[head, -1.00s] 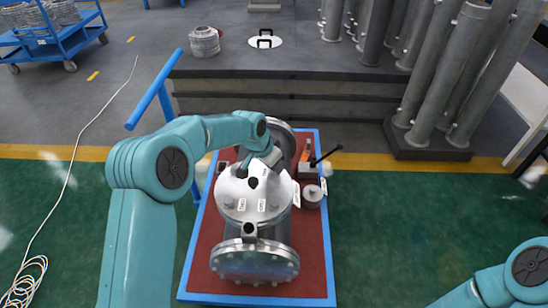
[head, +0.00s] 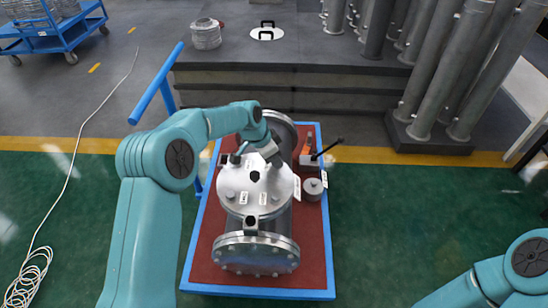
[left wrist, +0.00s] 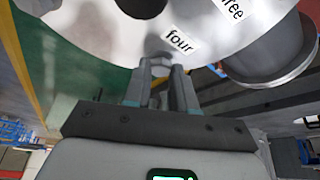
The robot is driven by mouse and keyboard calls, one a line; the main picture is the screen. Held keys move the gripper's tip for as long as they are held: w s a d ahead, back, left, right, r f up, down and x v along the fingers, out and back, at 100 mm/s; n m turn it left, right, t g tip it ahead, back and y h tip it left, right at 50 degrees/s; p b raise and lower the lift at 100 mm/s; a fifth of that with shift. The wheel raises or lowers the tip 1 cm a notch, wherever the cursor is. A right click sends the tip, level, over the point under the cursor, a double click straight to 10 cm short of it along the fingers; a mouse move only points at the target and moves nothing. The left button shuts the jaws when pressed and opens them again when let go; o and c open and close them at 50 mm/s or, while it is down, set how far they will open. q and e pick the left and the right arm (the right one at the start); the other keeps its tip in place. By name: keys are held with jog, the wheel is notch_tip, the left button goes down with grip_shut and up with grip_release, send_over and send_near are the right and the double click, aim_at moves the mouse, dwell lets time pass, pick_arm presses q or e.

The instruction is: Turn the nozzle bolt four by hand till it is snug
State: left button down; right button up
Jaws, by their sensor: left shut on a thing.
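The flanged shell (head: 230,180) has a shiny round cover with bolts near its edge. In the left wrist view, the label "four" (left wrist: 179,40) sits on the cover beside a small grey bolt, nozzle bolt four (left wrist: 160,66). My left gripper (left wrist: 161,75) has its two fingers on either side of this bolt and is shut on it. In the head view, my left gripper (head: 270,155) reaches the far right edge of the cover, and its fingertips and bolt four are hard to make out. My right gripper is out of view; only part of that arm shows at lower right.
The shell lies on a red-topped cart with a blue rim (head: 329,250). A blue handle bar (head: 156,84) rises at the left. Green floor is clear around the cart.

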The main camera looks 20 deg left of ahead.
pick_arm(q)
jog(key=c, duration=0.9)
grip_release()
jog(key=shift+w+r, duration=0.1)
jog(key=shift+r, duration=0.15)
jog(key=shift+f, duration=0.1)
jog(key=p+v, duration=0.2)
jog(key=v, duration=1.4)
jog(key=shift+s, duration=0.2)
